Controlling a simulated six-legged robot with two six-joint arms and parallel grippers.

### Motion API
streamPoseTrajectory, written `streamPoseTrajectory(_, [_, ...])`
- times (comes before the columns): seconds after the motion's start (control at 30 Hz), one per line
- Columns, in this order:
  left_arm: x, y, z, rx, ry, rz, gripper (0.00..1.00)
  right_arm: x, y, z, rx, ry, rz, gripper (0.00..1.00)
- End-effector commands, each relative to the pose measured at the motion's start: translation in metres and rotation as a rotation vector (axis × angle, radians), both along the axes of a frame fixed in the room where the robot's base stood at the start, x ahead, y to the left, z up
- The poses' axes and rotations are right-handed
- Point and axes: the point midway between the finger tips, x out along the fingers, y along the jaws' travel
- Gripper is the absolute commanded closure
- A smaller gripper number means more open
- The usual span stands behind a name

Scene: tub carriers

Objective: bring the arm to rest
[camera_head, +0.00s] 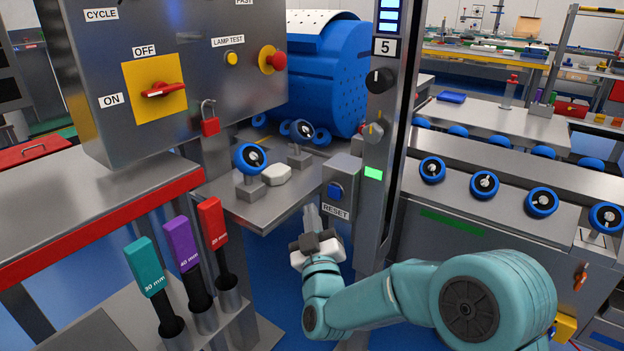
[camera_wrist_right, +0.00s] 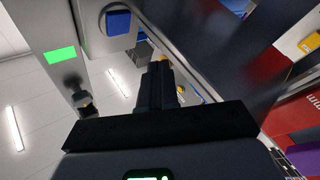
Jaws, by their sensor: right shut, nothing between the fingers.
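My right gripper (camera_head: 312,217) is in the middle of the head view, at the end of the teal arm that comes in from the right. Its fingers are shut with nothing between them and point up and away, in front of the grey shelf (camera_head: 262,212) and left of the post's lower part. A grey box with a blue button (camera_head: 335,191) and a RESET label is just beyond and to the right of the fingertips. In the right wrist view the shut fingers (camera_wrist_right: 158,80) show dark, with the blue button (camera_wrist_right: 118,22) above left. My left gripper is not in view.
A control panel (camera_head: 110,130) with a red switch and padlock hangs at upper left. Three coloured-handled tools (camera_head: 178,245) stand in holders at lower left. A post (camera_head: 385,150) with knobs rises right of the gripper. A conveyor with blue wheels (camera_head: 485,185) runs at right.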

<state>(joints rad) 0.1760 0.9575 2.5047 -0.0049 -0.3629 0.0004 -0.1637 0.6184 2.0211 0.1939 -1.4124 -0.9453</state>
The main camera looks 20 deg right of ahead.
Motion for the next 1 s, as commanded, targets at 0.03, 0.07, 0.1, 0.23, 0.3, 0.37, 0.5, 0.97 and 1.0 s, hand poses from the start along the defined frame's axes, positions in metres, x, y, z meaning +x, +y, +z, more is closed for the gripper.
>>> streamPoseTrajectory(0.03, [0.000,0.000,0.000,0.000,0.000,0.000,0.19,0.000,0.000,0.000,0.000,0.000,0.000,1.00])
streamPoseTrajectory(0.07, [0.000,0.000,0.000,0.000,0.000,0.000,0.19,0.000,-0.001,0.000,0.000,0.001,-0.002,1.00])
streamPoseTrajectory(0.1, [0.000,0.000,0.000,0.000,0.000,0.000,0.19,0.001,-0.004,-0.002,0.000,0.004,-0.008,1.00])
streamPoseTrajectory(0.23, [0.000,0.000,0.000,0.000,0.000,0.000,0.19,0.004,-0.029,-0.043,-0.007,0.078,-0.050,1.00])
streamPoseTrajectory(0.3, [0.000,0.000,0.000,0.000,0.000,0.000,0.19,-0.002,-0.040,-0.091,-0.017,0.182,-0.056,1.00])
streamPoseTrajectory(0.37, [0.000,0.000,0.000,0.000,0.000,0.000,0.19,-0.013,-0.044,-0.139,-0.009,0.305,-0.035,1.00])
streamPoseTrajectory(0.5, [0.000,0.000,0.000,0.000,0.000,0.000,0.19,-0.056,-0.036,-0.249,0.117,0.629,0.057,1.00])
streamPoseTrajectory(0.97, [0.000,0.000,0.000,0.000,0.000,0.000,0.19,-0.293,0.039,-0.412,0.773,1.593,0.116,1.00])
streamPoseTrajectory(1.0, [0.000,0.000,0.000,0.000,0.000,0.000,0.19,-0.311,0.044,-0.413,0.831,1.662,0.089,1.00])
